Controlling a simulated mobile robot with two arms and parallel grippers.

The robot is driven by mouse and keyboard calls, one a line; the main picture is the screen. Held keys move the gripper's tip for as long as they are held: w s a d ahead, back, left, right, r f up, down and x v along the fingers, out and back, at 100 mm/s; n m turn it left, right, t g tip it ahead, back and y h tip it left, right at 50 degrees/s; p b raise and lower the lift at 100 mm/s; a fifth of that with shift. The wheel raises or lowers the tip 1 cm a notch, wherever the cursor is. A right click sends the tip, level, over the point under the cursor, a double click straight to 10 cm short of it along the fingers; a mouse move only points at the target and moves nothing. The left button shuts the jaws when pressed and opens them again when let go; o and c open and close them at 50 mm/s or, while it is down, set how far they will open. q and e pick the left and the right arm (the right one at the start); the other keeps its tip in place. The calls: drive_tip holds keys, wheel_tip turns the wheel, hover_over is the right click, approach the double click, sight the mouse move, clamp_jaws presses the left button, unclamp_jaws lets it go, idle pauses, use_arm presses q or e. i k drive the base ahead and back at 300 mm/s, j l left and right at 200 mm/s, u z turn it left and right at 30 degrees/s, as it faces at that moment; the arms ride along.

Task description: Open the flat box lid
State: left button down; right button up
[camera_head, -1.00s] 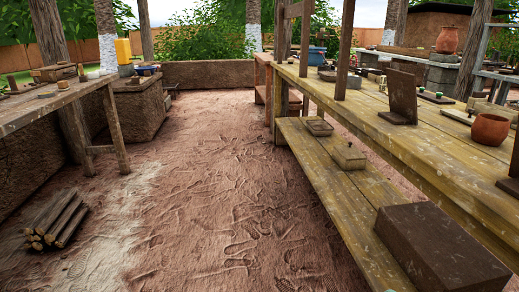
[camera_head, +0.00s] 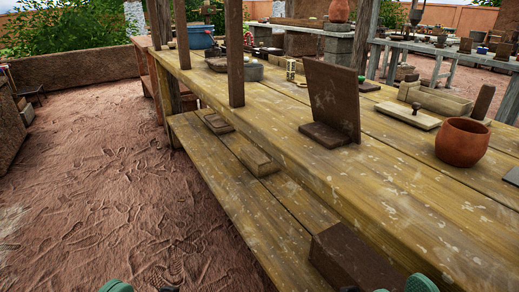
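I cannot tell for sure which thing is the flat box. A flat light wood lid-like board with a small dark knob (camera_head: 408,116) lies on the workbench at the right. Behind it is a long light wooden box (camera_head: 436,100). A dark brown upright panel (camera_head: 334,98) rises from a flat brown base (camera_head: 324,135) on the bench. Small teal and dark parts, apparently of my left arm (camera_head: 117,286) and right arm (camera_head: 420,283), show at the bottom edge. They are apart from the bench objects. Their fingers cannot be made out.
The long wooden workbench (camera_head: 290,125) has posts and a lower shelf (camera_head: 225,170). A brown block (camera_head: 362,264) and smaller boxes lie on the shelf. A clay pot (camera_head: 462,142) stands on the right of the bench. The dirt floor (camera_head: 90,180) at left is clear.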

sight(258, 157)
drive_tip(key=i+j+z, duration=0.1)
drive_tip(key=i+j, duration=0.15)
drive_tip(key=i+j+z, duration=0.1)
drive_tip(key=i+j, duration=0.2)
drive_tip(key=j, duration=0.15)
drive_tip(key=i+j+z, duration=0.1)
drive_tip(key=j, duration=0.3)
drive_tip(key=i+j, duration=0.35)
drive_tip(key=i+j+z, duration=0.1)
drive_tip(key=i+j, duration=0.35)
drive_tip(key=j, duration=0.2)
drive_tip(key=i+j+z, duration=0.25)
drive_tip(key=i+j, duration=0.2)
drive_tip(key=j, duration=0.3)
drive_tip(key=i+j+z, duration=0.1)
drive_tip(key=j, duration=0.25)
drive_tip(key=i+j, duration=0.3)
drive_tip(key=i+j+z, duration=0.15)
drive_tip(key=j, duration=0.35)
drive_tip(key=i+j, duration=0.25)
